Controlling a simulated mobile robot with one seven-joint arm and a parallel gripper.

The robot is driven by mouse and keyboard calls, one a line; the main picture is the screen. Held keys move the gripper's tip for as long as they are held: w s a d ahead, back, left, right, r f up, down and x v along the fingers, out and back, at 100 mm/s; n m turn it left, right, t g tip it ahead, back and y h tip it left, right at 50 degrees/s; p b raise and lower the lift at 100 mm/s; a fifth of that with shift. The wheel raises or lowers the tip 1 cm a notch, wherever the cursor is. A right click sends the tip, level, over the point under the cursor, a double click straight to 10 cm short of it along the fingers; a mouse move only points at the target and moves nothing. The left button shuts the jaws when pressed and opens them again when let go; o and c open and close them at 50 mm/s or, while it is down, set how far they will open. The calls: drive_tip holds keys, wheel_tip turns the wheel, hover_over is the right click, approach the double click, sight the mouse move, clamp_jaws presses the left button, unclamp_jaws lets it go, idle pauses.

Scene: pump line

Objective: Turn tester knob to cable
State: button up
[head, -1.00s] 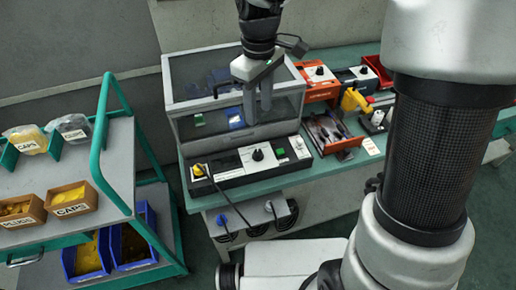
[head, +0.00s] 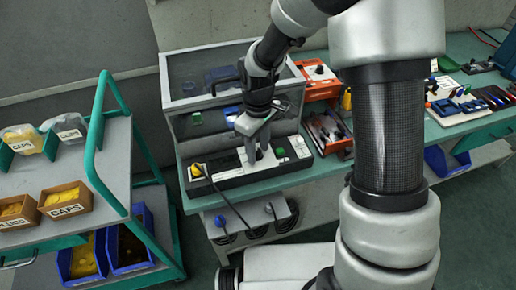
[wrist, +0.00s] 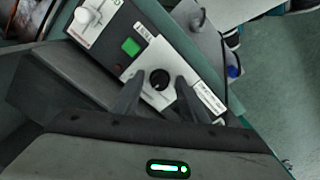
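The tester (head: 231,177) is a long black box with a pale top panel, at the front of the bench below a clear-walled cabinet. Its black round knob (wrist: 159,78) sits on a white panel in the wrist view. My gripper (head: 255,158) is over the tester's panel in the head view and hides the knob there. In the wrist view my gripper (wrist: 160,76) is open, with one finger on each side of the knob. I cannot tell whether the fingers touch it. The knob's marks are too small to read.
A green button (wrist: 130,46) and a white knob (wrist: 86,15) are near the knob. A yellow plug (head: 197,170) with a black cable is at the tester's left end. The clear-walled cabinet (head: 200,92) stands behind. A trolley (head: 122,180) is at left.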

sight(258, 152)
clamp_jaws()
drive_tip(key=m, duration=0.4)
drive_tip(key=shift+m+b, duration=0.3)
unclamp_jaws()
wheel_tip(258, 152, up, 18)
drive_tip(key=p, duration=0.2)
drive_tip(key=shift+f, duration=0.25)
drive_tip(key=shift+s, duration=0.1)
idle(0.4)
